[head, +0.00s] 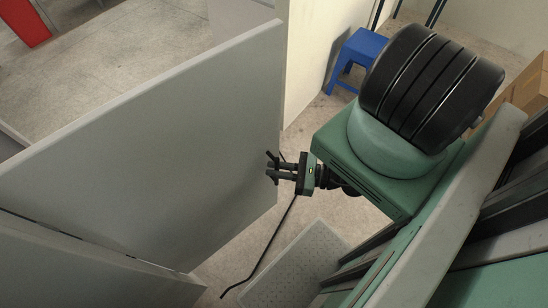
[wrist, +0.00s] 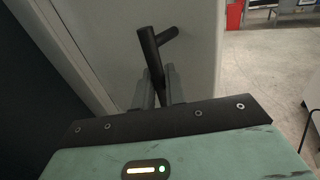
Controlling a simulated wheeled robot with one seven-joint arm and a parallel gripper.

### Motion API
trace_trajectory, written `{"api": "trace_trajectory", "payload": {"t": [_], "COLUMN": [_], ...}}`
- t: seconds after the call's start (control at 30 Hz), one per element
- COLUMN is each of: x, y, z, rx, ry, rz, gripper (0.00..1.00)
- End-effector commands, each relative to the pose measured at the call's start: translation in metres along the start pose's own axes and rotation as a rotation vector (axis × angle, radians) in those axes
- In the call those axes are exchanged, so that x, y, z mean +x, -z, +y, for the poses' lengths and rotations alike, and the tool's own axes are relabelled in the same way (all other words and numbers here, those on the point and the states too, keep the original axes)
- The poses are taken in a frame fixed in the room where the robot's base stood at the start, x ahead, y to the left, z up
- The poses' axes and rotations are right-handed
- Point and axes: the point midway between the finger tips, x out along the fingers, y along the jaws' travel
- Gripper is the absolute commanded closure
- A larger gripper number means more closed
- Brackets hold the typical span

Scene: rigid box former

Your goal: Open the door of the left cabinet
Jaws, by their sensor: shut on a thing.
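The cabinet door is a large plain grey panel (head: 150,135) filling the left half of the head view. Its dark handle (head: 270,157) is near its right edge. In the wrist view the handle (wrist: 150,52) is a dark bar with a short post, standing out from the pale door face (wrist: 190,65). My gripper (head: 273,172) is shut on the handle; its two fingers (wrist: 156,88) sit either side of the bar in the wrist view. The fingers partly hide the lower handle. How far the door stands from its frame is hard to tell.
Another grey panel (head: 80,270) lies at lower left, with a narrow dark gap beside the door. A blue stool (head: 357,57) and cardboard boxes (head: 530,85) stand at the back right. A thin black rod (head: 262,255) and a metal plate (head: 300,268) are low down, below my gripper.

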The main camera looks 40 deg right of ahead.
Motion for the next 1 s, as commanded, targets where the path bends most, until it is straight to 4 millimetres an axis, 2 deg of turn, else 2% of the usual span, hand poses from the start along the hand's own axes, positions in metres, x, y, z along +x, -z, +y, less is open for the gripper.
{"api": "trace_trajectory", "payload": {"t": [0.2,0.6,0.63,0.67,1.0], "x": [-0.0048,-0.0052,-0.0052,-0.0052,-0.0075], "y": [-0.0001,0.0004,0.0004,0.0004,0.0009], "z": [0.0089,0.0104,0.0104,0.0104,0.0095], "rx": [0.0,0.001,0.001,0.001,0.0], "ry": [-0.005,-0.006,-0.006,-0.006,-0.004], "rz": [0.0,0.0,0.001,0.001,0.001], "gripper": [1.0,1.0,0.79,0.71,0.7]}}
